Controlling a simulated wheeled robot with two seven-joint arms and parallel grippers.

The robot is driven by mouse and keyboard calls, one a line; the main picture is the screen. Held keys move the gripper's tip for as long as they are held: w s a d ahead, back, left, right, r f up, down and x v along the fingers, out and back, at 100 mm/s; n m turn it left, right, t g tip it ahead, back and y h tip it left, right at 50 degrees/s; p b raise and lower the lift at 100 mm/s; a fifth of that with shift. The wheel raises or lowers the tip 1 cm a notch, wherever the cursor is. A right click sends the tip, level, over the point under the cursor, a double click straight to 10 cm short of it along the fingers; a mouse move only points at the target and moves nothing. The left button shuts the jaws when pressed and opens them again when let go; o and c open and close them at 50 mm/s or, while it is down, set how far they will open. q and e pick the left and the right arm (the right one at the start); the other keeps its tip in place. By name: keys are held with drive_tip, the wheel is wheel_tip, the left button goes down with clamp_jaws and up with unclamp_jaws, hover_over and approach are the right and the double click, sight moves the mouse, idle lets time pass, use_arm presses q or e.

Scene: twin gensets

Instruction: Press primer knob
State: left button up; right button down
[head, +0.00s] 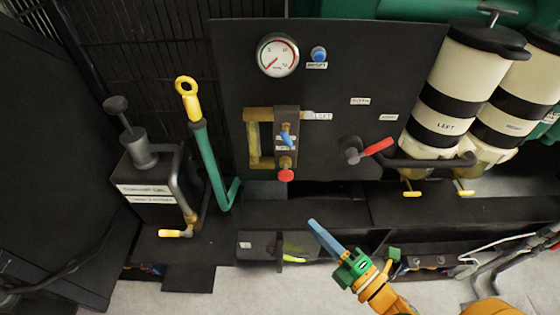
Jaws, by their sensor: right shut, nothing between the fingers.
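Several knob-like parts show, and no readable label tells me which is the primer knob. A black plunger knob (117,104) stands on a small dark box at the left. A T-shaped handle (494,14) tops the left white-and-black canister. A blue round button (319,54) sits on the dark panel beside the gauge, and a red knob (285,175) is lower on it. My right gripper (314,225), with blue fingers on a green and orange wrist, is shut and empty. It appears below the panel, apart from all of these in the picture. My left gripper is not in view.
The dark panel (400,70) carries a gauge (278,55) and a red-handled valve (375,147). Two canisters (445,75) with yellow taps stand at the right. A green pipe with a yellow ring (210,165) rises left of the panel. Light floor (230,290) shows in front.

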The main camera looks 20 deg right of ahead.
drive_tip(key=shift+f, duration=0.15)
approach(281, 177)
drive_tip(key=w+a, duration=0.2)
drive_tip(key=a, duration=0.2)
drive_tip(key=w, duration=0.1)
drive_tip(key=w+d, duration=0.1)
drive_tip(key=w, duration=0.1)
drive_tip(key=shift+w+d+f, duration=0.15)
drive_tip(key=shift+w+d, duration=0.1)
drive_tip(key=shift+d, duration=0.15)
